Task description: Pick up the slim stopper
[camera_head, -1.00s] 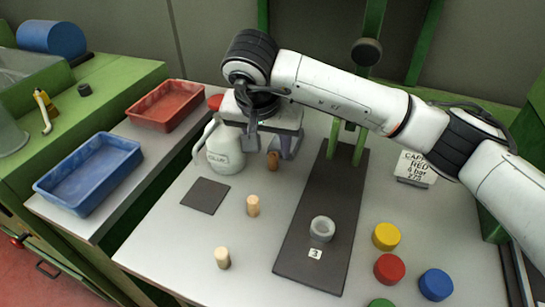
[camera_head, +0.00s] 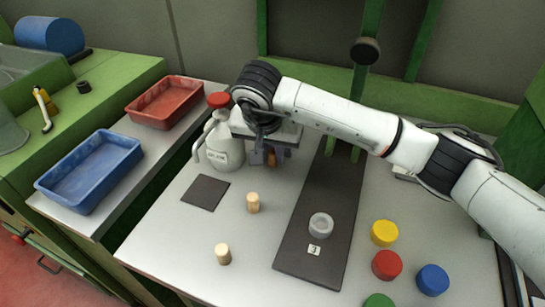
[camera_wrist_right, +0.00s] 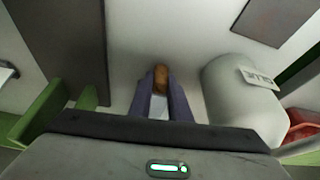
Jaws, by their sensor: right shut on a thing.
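A brown stopper (camera_head: 272,158) is between the fingers of my right gripper (camera_head: 268,158), beside the white bottle. The wrist view shows the fingers (camera_wrist_right: 162,90) closed on both sides of the brown stopper (camera_wrist_right: 161,75). Its lower part is hidden, so I cannot tell whether it touches the table. Two pale stoppers stand upright on the table, one near the middle (camera_head: 253,203) and one nearer the front (camera_head: 223,254). I cannot tell for sure which stopper is the slim one. My left gripper is not in view.
A white bottle with a red cap (camera_head: 222,150) stands close left of my right gripper. A dark square mat (camera_head: 205,193) lies left. A long dark board (camera_head: 310,225) carries a grey ring (camera_head: 321,226). Several coloured caps (camera_head: 387,265) are front right; blue (camera_head: 90,170) and red (camera_head: 165,103) trays are left.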

